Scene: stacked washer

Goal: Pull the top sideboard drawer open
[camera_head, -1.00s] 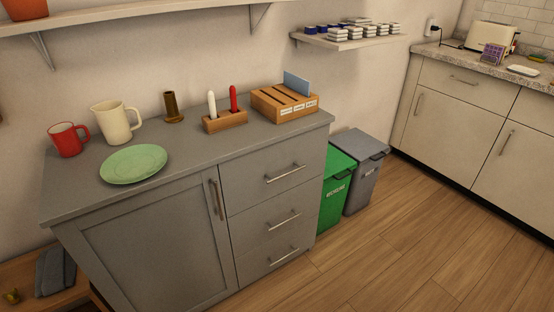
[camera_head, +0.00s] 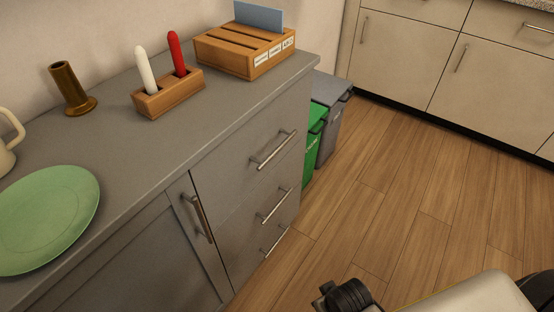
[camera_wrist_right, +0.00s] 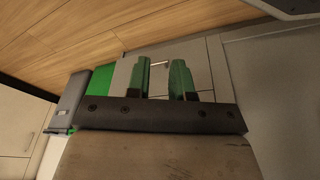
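The grey sideboard (camera_head: 130,125) fills the left of the head view. Its top drawer (camera_head: 232,172) is shut, with a silver bar handle (camera_head: 273,149) across its front. Two lower drawers with like handles are shut too. A dark and pale part of my right arm shows at the bottom right of the head view, apart from the drawer. In the right wrist view my right gripper (camera_wrist_right: 160,76) is open and empty, its green fingers apart. A small bar handle shows beyond the gap between them; I cannot tell which drawer it belongs to. My left gripper is out of view.
A green plate (camera_head: 45,218), a brown vase (camera_head: 73,90), a wooden block with white and red handles (camera_head: 168,92) and a wooden organiser (camera_head: 235,50) stand on top. Green (camera_head: 312,145) and grey (camera_head: 330,110) bins stand beyond. The wood floor (camera_head: 400,200) is clear.

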